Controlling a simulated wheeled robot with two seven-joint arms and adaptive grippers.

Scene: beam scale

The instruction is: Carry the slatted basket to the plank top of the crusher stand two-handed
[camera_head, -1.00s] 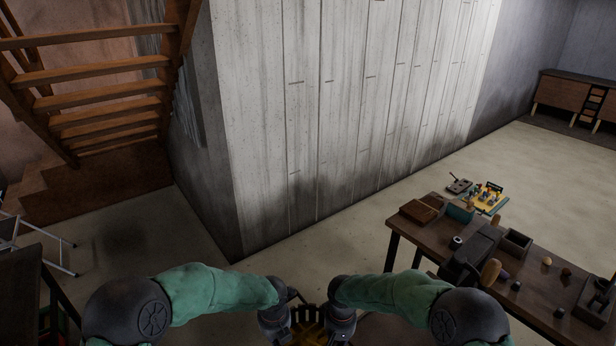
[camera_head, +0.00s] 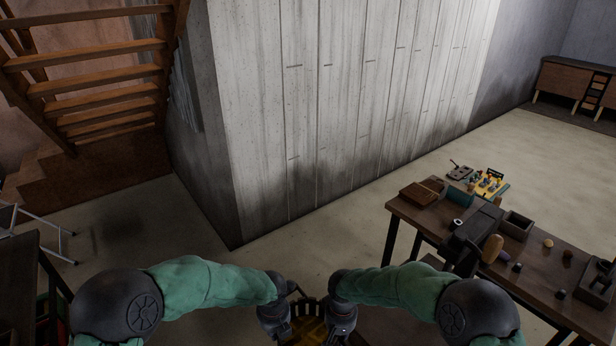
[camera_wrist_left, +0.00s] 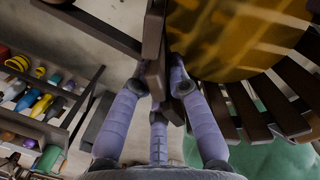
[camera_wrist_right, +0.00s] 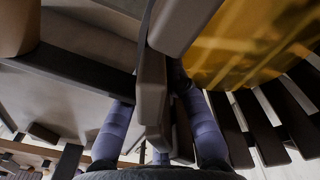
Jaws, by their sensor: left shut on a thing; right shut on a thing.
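The slatted basket (camera_head: 308,326) is at the bottom middle of the head view, between my two grippers, and holds something yellow. Its dark slats (camera_wrist_left: 272,112) and the yellow inside (camera_wrist_left: 235,35) fill the right of the left wrist view. The basket's lower part is cut off in the head view. I cannot tell which surface is the crusher stand's plank top.
A dark wooden table (camera_head: 545,285) with small boxes, a dark device and loose pieces stands at the right. A concrete wall (camera_head: 340,100) and wooden stairs (camera_head: 90,85) are behind. A rack of colourful items (camera_wrist_left: 40,100) shows in the left wrist view. Open floor lies ahead.

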